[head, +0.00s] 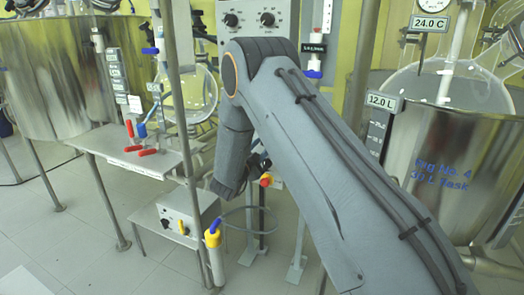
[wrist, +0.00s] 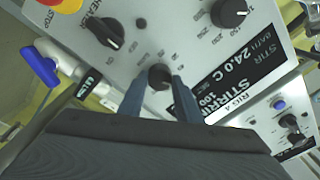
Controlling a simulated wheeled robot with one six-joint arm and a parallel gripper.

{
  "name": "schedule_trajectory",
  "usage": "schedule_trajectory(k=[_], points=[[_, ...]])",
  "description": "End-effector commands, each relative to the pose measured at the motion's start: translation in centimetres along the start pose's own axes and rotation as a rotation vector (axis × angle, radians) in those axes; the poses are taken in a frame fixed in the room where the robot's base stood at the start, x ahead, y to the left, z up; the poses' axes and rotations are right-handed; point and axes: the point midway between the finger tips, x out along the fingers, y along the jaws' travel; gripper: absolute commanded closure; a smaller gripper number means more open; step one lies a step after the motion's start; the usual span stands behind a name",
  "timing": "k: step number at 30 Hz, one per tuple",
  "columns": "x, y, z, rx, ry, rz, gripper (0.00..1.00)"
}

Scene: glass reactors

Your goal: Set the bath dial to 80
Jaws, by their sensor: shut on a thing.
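A grey control panel (wrist: 185,45) fills the upper part of the wrist view, tilted in the picture. A small dark round dial (wrist: 159,76) with printed scale marks sits near its lower edge. My gripper (wrist: 159,88) has its two blue-grey fingers on either side of this dial and is shut on it. The dial's pointer and exact setting cannot be read. A black display (wrist: 235,80) beside it reads 24.0 C, with "BATH" and "STIRRING" lettering partly visible. In the head view my arm hides the gripper and the dial.
Two larger black knobs, a left one (wrist: 105,32) and a right one (wrist: 229,12), are on the same panel. A red and yellow button (wrist: 68,3) is at its corner. A blue-handled valve (wrist: 40,66) is close on the left. A steel vessel (head: 450,160) stands right.

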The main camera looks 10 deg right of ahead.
Motion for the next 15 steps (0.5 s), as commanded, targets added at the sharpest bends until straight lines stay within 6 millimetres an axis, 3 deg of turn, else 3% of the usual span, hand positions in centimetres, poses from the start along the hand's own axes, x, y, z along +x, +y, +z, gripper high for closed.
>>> schedule_trajectory(k=[15], points=[[0.00,-0.03,0.23,0.487,0.022,0.034,0.91]])
